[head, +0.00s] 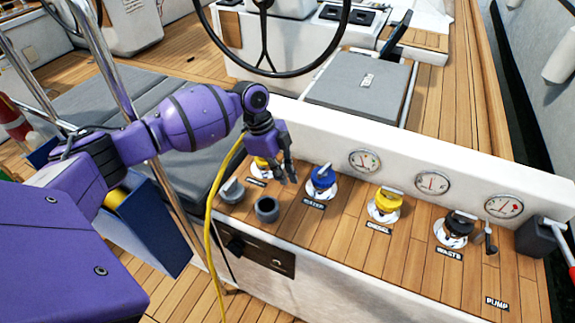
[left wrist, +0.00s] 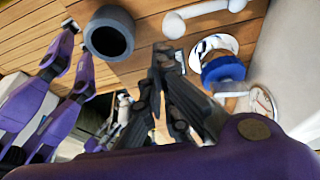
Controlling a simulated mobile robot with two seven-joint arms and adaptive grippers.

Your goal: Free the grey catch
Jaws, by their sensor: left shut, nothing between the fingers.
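My left gripper (head: 288,178) is shut and empty. It hangs above the wooden console, in front of the left yellow-capped fitting and left of the blue-capped fitting. In the left wrist view its fingers (left wrist: 165,60) lie together, with nothing between them. A grey round fitting with a bar on top (head: 231,190) and an open grey cup (head: 267,209) stand on the console's left end. The cup (left wrist: 108,35) also shows in the left wrist view, apart from the fingers. I cannot tell which grey part is the catch.
A yellow cable (head: 211,220) runs down past the console's left end. The blue-capped fitting (head: 321,177), a yellow one (head: 385,202) and a black one (head: 457,229) stand along the console. A white wall with gauges rises behind. A steel rail (head: 108,65) stands near my left arm.

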